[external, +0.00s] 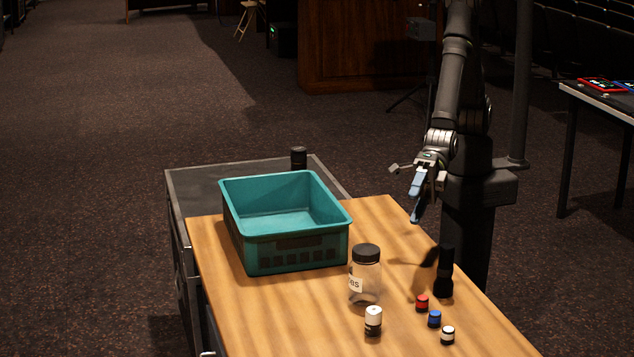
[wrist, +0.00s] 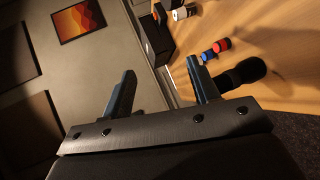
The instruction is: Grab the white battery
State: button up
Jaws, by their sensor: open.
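A small white-and-black cylinder, which looks like the white battery (external: 447,335), stands on the wooden desk (external: 300,330) near its front right, in a row with a red one (external: 422,303) and a blue one (external: 434,319). My gripper (external: 418,197) is open and empty, well above and behind this row. In the wrist view my open gripper (wrist: 160,68) shows the red (wrist: 222,45) and blue (wrist: 208,55) cylinders beyond its right finger. The small white one is not clear there, perhaps hidden by that finger. A larger white-topped cylinder (external: 373,321) stands left of the row.
A black object (external: 444,277) stands upright behind the small cylinders. A clear jar with a black lid (external: 365,275) stands left of them. A teal bin (external: 290,250) sits at the back left. A black cylinder (external: 298,158) stands behind it. The desk's right edge is near the row.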

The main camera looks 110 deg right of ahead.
notch_tip(320, 180, up, 8)
jog(key=m+g+h, duration=0.7)
jog(key=m, duration=0.9)
send_over(375, 308)
jog(key=d, duration=0.2)
jog(key=f, duration=1)
jog(key=s+f, duration=0.1)
jog(key=f, duration=0.4)
jog(key=shift+d+f, duration=0.15)
jog(key=shift+f, duration=0.1)
jog(key=shift+a+x, duration=0.1)
jog(key=shift+x, duration=1.4)
jog(key=shift+a+x, duration=0.15)
jog(key=shift+x, duration=1.35)
jog(key=shift+r, duration=0.15)
jog(key=shift+c, duration=0.2)
